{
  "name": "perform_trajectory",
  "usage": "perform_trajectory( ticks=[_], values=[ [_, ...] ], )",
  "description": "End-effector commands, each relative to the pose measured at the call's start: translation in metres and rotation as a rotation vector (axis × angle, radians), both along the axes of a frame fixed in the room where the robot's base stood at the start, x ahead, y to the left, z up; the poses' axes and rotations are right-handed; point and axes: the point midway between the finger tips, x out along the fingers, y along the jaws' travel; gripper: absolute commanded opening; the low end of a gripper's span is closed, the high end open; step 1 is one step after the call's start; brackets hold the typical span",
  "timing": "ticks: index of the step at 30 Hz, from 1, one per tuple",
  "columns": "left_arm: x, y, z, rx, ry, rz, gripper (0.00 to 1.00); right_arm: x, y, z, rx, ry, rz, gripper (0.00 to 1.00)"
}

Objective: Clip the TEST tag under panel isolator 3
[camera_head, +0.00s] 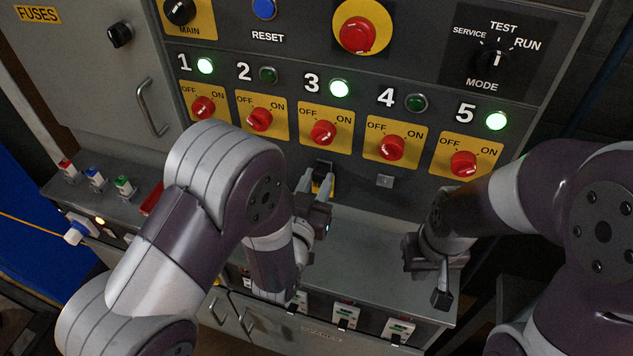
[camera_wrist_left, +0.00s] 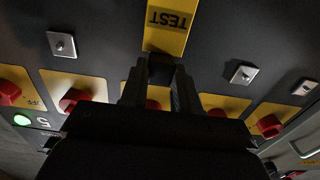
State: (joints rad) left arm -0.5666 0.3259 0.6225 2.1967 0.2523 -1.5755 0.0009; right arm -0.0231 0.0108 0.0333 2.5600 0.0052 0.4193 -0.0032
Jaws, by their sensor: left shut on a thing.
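The TEST tag (camera_wrist_left: 167,25) is yellow with a black clip at one end, and its lettering is upside down in the left wrist view. My left gripper (camera_head: 320,186) is shut on the clip (camera_wrist_left: 161,68), just below isolator 3 (camera_head: 323,132) in the head view. The tag is at the panel face there; whether its clip touches the panel or a mount, I cannot tell. The mount under isolator 3 is hidden. A bare metal mount (camera_head: 385,181) shows under isolator 4. My right gripper (camera_head: 428,278) is empty, its fingers apart, above the ledge at the right.
Lamps 1, 3 and 5 glow green; lamps 2 and 4 are dark. The grey ledge (camera_head: 365,245) below the panel is clear between my grippers. Red, blue and green small items (camera_head: 95,178) stand at the left. Isolators 2 (camera_head: 260,119) and 4 (camera_head: 390,147) flank isolator 3.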

Motion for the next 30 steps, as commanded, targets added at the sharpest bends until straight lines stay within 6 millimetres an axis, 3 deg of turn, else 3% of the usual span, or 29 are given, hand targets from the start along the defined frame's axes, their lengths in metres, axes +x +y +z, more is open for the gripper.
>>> perform_trajectory(
  ticks=[8,9,12,23,30],
  values=[
    [-0.001,0.0,-0.004,0.005,0.01,-0.001,0.0,0.0,0.0,-0.002,0.0,0.0,0.0,0.0],
    [-0.001,0.0,-0.004,0.005,0.01,-0.001,0.34,0.0,0.0,-0.002,0.0,0.0,0.0,0.0],
    [-0.001,0.0,-0.003,0.005,0.009,-0.001,0.6,0.0,0.0,-0.002,0.0,0.0,0.0,0.0],
    [-0.006,0.002,-0.002,0.001,0.003,-0.001,0.6,0.0,0.0,-0.004,0.0,0.0,0.0,0.0],
    [-0.053,0.016,-0.004,0.004,0.005,-0.004,0.6,0.0,0.0,-0.012,0.0,0.0,0.0,0.0]
  ],
)
